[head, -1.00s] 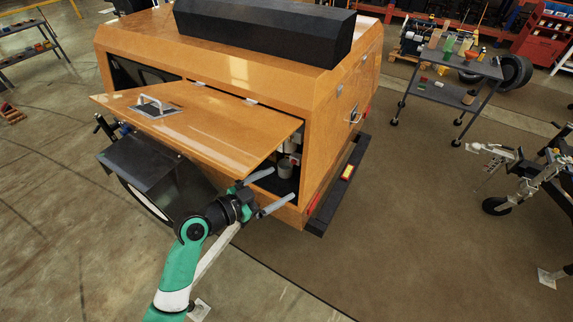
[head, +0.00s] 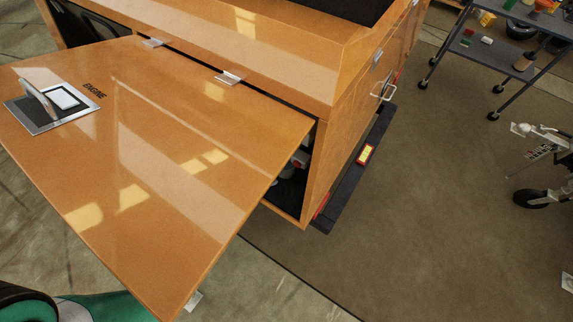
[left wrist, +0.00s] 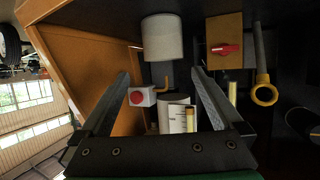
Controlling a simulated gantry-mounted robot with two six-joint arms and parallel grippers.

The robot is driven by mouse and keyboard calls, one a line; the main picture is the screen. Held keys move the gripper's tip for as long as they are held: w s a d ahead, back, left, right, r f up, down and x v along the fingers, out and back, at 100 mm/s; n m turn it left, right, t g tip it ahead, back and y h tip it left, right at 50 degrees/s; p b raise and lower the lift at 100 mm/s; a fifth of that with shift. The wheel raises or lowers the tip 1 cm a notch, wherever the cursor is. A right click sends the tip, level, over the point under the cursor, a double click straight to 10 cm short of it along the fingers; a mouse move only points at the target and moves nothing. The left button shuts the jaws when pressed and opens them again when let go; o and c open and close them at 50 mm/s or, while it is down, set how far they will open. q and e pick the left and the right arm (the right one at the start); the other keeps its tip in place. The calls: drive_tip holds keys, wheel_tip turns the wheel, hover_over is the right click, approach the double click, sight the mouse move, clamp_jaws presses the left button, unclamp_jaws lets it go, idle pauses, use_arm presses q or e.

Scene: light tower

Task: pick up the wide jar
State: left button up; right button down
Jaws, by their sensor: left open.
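The wide jar is most likely the pale grey cylinder (left wrist: 162,38) at the top of the left wrist view, inside the open compartment. That view looks upside down. My left gripper (left wrist: 160,73) is open, its two dark fingers apart and pointing at the jar. The jar shows between and just beyond the fingertips, and nothing is held. In the head view the raised orange hatch panel (head: 160,150) hides the jar and my left gripper. My right gripper is in neither view.
Near the fingers are a white box with a red button (left wrist: 137,97), a white labelled item (left wrist: 178,118), a box with a red handle (left wrist: 225,50) and a yellow-ringed rod (left wrist: 264,94). The orange compartment wall (left wrist: 88,60) is at the left. A grey cart (head: 500,50) stands far off.

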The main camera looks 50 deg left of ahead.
use_arm(q)
drive_tip(key=b+x, duration=0.3)
drive_tip(key=x, duration=0.1)
drive_tip(key=shift+w+a+f, duration=0.1)
drive_tip(key=shift+w+f, duration=0.05)
drive_tip(key=shift+f, duration=0.05)
drive_tip(key=shift+w+b, duration=0.3)
drive_tip(key=shift+w, duration=0.2)
drive_tip(key=b+x, duration=0.1)
drive_tip(key=x, duration=0.4)
drive_tip(key=shift+w+a+f+b, duration=0.1)
drive_tip(key=shift+a+f+b, duration=0.05)
drive_tip(key=shift+b, duration=0.2)
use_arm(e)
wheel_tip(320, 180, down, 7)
use_arm(q)
drive_tip(key=shift+c, duration=0.2)
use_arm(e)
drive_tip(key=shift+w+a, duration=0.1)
use_arm(q)
drive_tip(key=c, duration=1.4)
drive_tip(key=shift+r, duration=0.25)
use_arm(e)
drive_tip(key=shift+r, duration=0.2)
